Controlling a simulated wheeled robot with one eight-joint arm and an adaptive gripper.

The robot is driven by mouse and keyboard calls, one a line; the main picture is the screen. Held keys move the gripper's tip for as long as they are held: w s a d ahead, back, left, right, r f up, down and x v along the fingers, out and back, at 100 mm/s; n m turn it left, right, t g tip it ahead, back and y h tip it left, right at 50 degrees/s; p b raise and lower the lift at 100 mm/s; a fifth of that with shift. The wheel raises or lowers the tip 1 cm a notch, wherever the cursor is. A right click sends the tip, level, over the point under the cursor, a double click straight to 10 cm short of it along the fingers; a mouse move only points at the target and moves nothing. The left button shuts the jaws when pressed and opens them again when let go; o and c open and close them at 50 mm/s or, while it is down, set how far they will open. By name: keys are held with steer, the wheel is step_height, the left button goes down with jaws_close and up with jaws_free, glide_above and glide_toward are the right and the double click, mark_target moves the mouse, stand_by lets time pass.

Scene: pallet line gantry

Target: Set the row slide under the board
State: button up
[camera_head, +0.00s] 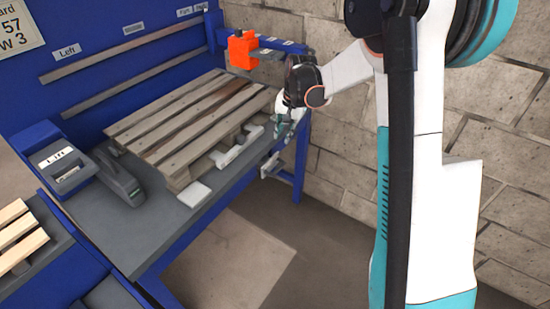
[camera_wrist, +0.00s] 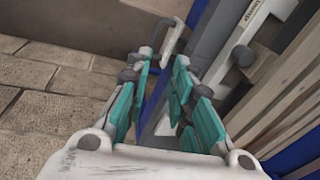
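A wooden pallet (camera_head: 190,115) of several slats lies on the grey bench; it also shows at the right of the wrist view (camera_wrist: 285,95). One slat is darker brown. A pale bar-like part (camera_head: 240,146) sits along the pallet's front side, and a light handle-like part (camera_head: 271,165) is at the bench's front edge; I cannot tell which is the row slide. The wrist view shows a light bent handle (camera_wrist: 172,42) beyond my fingers. My gripper (camera_head: 282,128), with teal fingers (camera_wrist: 163,65), is open above the bench's front right edge, with nothing visibly held.
An orange block (camera_head: 242,50) sits on a blue arm behind the pallet. A dark handheld device (camera_head: 120,178) and a labelled box (camera_head: 62,168) stand at the bench's left. A flat white block (camera_head: 194,194) lies at the front edge. A brick wall (camera_head: 345,180) is at the right.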

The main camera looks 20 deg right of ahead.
steer(key=m, duration=0.1)
glide_above(279, 167)
steer(key=s+d, duration=0.1)
steer(key=s, duration=0.2)
steer(key=s+d+x, duration=0.1)
steer(key=x, duration=0.5)
steer(key=shift+g, duration=0.4)
steer(key=f+b, duration=0.1)
steer(key=f, duration=0.4)
steer(key=w+a+f+b, duration=0.1)
steer(key=f+b, duration=0.1)
steer(key=f, duration=0.2)
steer(key=w+f+b, duration=0.1)
steer(key=f+b, duration=0.1)
steer(key=f, duration=0.3)
steer(key=shift+w+a+f, duration=0.2)
steer(key=shift+f, duration=0.2)
jaws_close()
